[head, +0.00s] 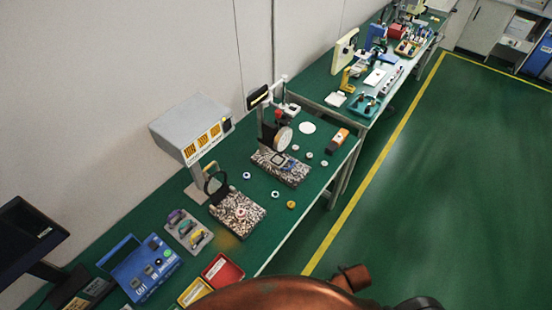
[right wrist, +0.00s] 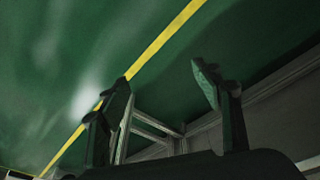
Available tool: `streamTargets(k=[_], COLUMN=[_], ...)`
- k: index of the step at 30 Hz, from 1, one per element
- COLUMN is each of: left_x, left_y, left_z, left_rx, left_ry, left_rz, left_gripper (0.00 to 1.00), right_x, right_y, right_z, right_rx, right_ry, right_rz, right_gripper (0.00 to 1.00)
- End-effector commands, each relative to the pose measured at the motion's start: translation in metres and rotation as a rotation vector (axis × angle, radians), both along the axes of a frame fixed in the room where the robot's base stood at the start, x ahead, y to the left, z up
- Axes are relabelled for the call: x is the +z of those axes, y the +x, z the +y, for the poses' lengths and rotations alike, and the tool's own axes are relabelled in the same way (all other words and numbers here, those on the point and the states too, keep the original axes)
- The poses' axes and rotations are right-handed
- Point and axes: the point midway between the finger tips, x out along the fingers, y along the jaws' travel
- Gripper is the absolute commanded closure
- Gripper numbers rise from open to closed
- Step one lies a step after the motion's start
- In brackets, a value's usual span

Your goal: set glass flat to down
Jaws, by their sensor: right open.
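I cannot tell for sure which piece is the glass flat. In the head view a pale round disc (head: 283,138) stands upright on a black stand at the speckled plate (head: 281,167). A dark upright ring (head: 214,184) stands at a nearer speckled plate (head: 238,222), which has a small red and white round piece (head: 241,213) on it. My right gripper (right wrist: 160,76) shows in the right wrist view, open and empty, with the green floor and table frame beyond it. Neither gripper shows in the head view.
The green bench holds a grey lamp-like box (head: 190,125), a blue unit (head: 145,267), a red bin (head: 222,270), a yellow bin (head: 194,292) and several small discs. A second bench (head: 335,80) stands beyond. The floor (head: 440,180) at right is clear.

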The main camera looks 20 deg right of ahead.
Motion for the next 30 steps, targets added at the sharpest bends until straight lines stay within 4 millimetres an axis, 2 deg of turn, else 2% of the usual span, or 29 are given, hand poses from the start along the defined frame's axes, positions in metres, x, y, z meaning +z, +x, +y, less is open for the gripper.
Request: streamTargets(k=[1,3,8,12,14,20,23,26,30], left_x=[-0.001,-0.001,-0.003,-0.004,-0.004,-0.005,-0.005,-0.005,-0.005], left_y=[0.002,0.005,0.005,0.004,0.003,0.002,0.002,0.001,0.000], left_z=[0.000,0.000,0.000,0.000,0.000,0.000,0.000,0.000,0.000], left_rx=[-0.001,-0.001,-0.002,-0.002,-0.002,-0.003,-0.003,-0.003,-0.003], left_ry=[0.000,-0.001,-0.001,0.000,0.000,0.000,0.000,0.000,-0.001], left_rz=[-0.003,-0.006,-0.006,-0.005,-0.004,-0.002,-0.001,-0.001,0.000], left_gripper=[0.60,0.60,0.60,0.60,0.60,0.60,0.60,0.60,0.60], right_x=[0.017,0.037,0.083,0.123,0.135,0.168,0.188,0.214,0.267], right_y=[0.003,0.007,0.023,0.063,0.083,0.155,0.195,0.238,0.302], right_z=[0.000,0.000,0.009,0.034,0.048,0.102,0.135,0.176,0.248], right_rx=[-0.002,0.000,0.017,0.072,0.104,0.213,0.274,0.340,0.440], right_ry=[-0.001,0.000,0.012,0.053,0.073,0.153,0.199,0.255,0.351], right_rz=[-0.012,-0.027,-0.082,-0.194,-0.248,-0.440,-0.550,-0.679,-0.906], right_gripper=[0.41,0.41,0.41,0.41,0.41,0.41,0.41,0.41,0.41])
